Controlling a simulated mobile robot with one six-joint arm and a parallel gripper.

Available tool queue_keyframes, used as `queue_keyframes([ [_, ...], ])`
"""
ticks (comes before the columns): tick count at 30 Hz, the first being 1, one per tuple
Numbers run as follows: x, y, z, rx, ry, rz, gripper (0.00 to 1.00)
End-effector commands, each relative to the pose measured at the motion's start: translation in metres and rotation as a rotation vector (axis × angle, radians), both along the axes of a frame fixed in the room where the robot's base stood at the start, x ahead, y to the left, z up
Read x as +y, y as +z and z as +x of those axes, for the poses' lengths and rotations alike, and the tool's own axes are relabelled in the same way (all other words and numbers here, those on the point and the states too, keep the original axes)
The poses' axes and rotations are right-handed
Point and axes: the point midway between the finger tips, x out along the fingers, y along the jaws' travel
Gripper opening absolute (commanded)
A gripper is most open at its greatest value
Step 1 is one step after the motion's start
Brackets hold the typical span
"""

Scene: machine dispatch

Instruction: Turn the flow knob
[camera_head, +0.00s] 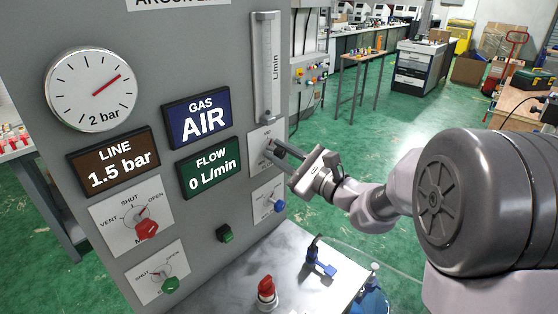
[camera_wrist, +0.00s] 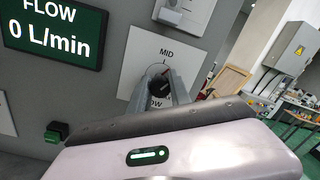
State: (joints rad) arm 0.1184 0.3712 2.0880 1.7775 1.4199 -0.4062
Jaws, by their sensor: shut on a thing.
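The flow knob (camera_wrist: 160,84) is a small dark knob on a white plate (camera_wrist: 140,52) marked MID, with a partly hidden lower label, on the grey panel. In the wrist view my gripper (camera_wrist: 164,80) has its two fingers around the knob and is shut on it. In the head view my gripper (camera_head: 274,148) reaches the plate from the right, and its fingers hide most of the knob. The flow display (camera_head: 211,167) reads 0 L/min. The flow tube (camera_head: 266,66) marked L/min stands above the plate.
The panel also carries a gauge (camera_head: 91,89), a red-handled valve (camera_head: 146,228), a green knob (camera_head: 170,285), a green button (camera_head: 225,233) and a blue knob (camera_head: 279,205) just below. A red-topped part (camera_head: 266,292) and a blue-handled part (camera_head: 320,262) are on the ledge below.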

Motion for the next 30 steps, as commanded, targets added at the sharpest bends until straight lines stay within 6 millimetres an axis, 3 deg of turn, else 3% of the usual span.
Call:
queue_keyframes([
  [17,-0.0002,0.0002,0.0000,-0.023,-0.001,-0.025,0.00],
  [18,-0.0002,0.0002,0.0000,-0.023,-0.001,-0.025,0.26],
  [21,-0.0002,0.0002,0.0000,-0.023,0.000,-0.024,0.46],
  [30,-0.0004,0.0001,-0.0003,-0.023,0.000,-0.024,0.46],
])
